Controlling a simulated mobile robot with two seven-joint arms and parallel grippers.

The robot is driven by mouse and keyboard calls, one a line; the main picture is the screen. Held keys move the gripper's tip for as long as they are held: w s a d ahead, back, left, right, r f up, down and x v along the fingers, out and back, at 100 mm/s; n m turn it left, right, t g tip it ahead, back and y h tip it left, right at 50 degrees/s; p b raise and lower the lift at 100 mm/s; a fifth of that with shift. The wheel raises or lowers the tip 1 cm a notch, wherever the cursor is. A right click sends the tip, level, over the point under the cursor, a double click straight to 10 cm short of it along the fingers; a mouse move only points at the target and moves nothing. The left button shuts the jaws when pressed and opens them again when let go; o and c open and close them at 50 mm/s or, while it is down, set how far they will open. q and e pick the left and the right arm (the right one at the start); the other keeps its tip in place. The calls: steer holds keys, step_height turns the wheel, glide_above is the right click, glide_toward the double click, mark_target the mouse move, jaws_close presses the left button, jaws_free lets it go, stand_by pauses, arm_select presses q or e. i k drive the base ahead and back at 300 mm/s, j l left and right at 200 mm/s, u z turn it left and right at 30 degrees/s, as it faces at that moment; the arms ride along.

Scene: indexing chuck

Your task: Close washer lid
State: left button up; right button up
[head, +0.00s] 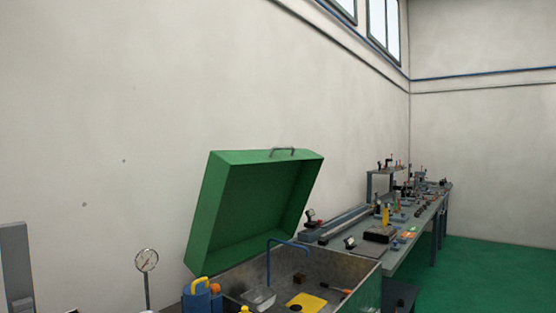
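The washer's green lid (250,205) stands raised and tilted back above the grey metal washer basin (345,272). A small grey handle (282,151) sits on the lid's upper edge. A blue bent spout (268,262) rises inside the basin in front of the lid. Neither of my grippers shows in the head view.
A long workbench (410,250) with tools and fixtures runs back to the right of the washer. A pressure gauge (147,260) and a blue container with a yellow handle (199,295) stand left of the basin. Green floor (490,275) is clear at the right.

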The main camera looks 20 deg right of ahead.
mark_target(248, 198)
steer(key=l+u, duration=0.25)
steer(key=u, duration=0.15)
steer(key=l+u, duration=0.25)
steer(key=u, duration=0.2)
steer(key=l+u, duration=0.25)
steer(key=u, duration=0.15)
steer(key=k+l+u, duration=0.15)
steer(key=l, duration=0.2)
steer(key=k+l+u, duration=0.15)
steer(key=l, duration=0.15)
steer(key=k+l+u, duration=0.2)
steer(key=l, duration=0.15)
steer(key=k+l, duration=0.15)
steer(key=l, duration=0.15)
steer(key=k+l+u, duration=0.1)
steer(key=l, duration=0.2)
steer(key=k+l, duration=0.2)
steer(key=l+u, duration=0.05)
steer(key=l, duration=0.1)
